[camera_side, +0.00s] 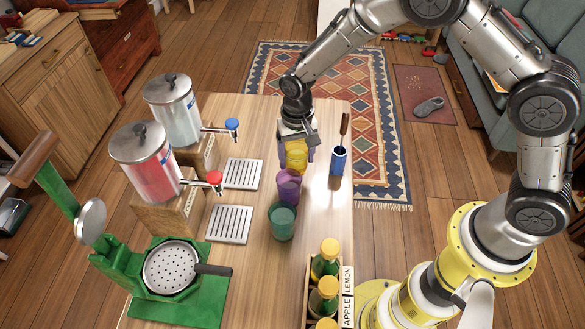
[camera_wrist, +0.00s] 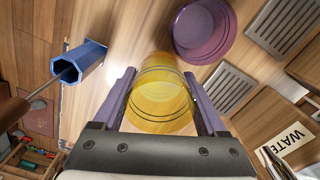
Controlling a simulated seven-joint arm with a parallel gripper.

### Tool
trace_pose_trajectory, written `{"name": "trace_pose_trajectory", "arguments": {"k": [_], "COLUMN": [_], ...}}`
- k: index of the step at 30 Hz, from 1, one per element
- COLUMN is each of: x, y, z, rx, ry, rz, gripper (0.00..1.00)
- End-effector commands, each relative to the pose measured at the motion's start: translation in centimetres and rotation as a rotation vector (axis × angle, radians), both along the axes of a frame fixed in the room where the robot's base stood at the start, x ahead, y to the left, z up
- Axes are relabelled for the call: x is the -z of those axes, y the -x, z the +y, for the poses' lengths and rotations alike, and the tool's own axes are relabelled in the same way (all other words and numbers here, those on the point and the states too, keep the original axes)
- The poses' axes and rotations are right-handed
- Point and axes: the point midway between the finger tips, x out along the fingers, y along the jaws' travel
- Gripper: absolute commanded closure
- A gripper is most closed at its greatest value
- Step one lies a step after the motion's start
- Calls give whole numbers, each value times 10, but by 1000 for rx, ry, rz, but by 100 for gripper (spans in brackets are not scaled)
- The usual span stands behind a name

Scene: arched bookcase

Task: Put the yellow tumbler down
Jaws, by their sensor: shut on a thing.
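The yellow tumbler (camera_side: 296,155) is between the fingers of my gripper (camera_side: 296,152) in the side view, near the far middle of the wooden table. In the wrist view the yellow tumbler (camera_wrist: 160,98) sits between the two purple-grey fingers of my gripper (camera_wrist: 164,98), which is shut on it. I cannot tell whether its base touches the table. A purple tumbler (camera_side: 288,186) stands just in front of it and also shows in the wrist view (camera_wrist: 203,30). A teal tumbler (camera_side: 282,222) stands nearer the camera.
A blue holder (camera_side: 338,162) with a wooden-handled tool stands right of my gripper. Two drip trays (camera_side: 242,174) (camera_side: 229,225) and two drink dispensers (camera_side: 172,108) (camera_side: 146,158) are at left. A green press (camera_side: 150,285) and a bottle crate (camera_side: 309,290) are nearer. Bare table (camera_side: 325,215) lies right of the tumblers.

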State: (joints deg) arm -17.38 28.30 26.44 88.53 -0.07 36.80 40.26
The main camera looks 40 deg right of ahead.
Motion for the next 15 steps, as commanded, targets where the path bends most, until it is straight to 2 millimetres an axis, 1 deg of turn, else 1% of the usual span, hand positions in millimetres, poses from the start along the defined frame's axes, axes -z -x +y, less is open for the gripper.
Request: {"name": "trace_pose_trajectory", "arguments": {"k": [5, 10, 12, 15], "x": [13, 36, 40, 40], "y": [0, 0, 0, -1], "z": [0, 0, 0, 0], "rx": [0, 0, 0, 0], "ry": [0, 0, -1, -1], "rz": [0, 0, -1, -3], "gripper": [93, 93, 93, 93]}}
